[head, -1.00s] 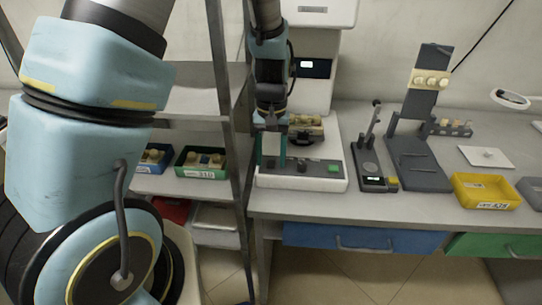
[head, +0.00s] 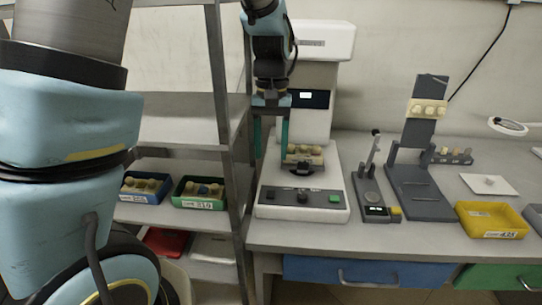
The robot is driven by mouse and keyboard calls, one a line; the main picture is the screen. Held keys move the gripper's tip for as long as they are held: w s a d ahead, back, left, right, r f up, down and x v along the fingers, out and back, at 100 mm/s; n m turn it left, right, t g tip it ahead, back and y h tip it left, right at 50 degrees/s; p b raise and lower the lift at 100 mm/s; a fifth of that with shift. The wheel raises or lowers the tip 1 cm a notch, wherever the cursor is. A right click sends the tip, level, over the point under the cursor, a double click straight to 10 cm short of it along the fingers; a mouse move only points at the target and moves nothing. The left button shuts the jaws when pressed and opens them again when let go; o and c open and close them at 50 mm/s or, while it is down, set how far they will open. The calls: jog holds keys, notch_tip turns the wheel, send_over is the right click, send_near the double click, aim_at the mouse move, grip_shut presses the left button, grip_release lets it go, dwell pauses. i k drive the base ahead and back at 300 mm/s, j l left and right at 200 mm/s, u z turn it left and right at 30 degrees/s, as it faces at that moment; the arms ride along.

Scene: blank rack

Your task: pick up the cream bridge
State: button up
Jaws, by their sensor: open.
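A cream bridge-like piece with rounded lumps (head: 304,154) sits on a dark holder on the white bench machine. A similar cream lumpy piece (head: 428,108) is on the upright dark stand to the right. I cannot tell which one is the bridge meant. My gripper (head: 271,156) points down over the left part of the machine, with its two teal fingers apart and nothing seen between them. Its right finger is just left of the piece on the machine in the picture; the depth gap is unclear.
The white machine (head: 300,205) stands at the bench's left end, beside a metal rack post (head: 232,130). A blue bin (head: 143,197) and a green bin (head: 197,203) are on the rack shelf. A small device (head: 375,213) and a yellow tray (head: 490,220) are to the right.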

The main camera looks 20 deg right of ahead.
aim_at(316, 148)
jog(key=k+l, duration=0.1)
jog(key=l, duration=0.3)
jog(key=k+l, duration=0.15)
jog(key=l, duration=0.2)
jog(key=k+l, duration=0.1)
jog(key=l, duration=0.3)
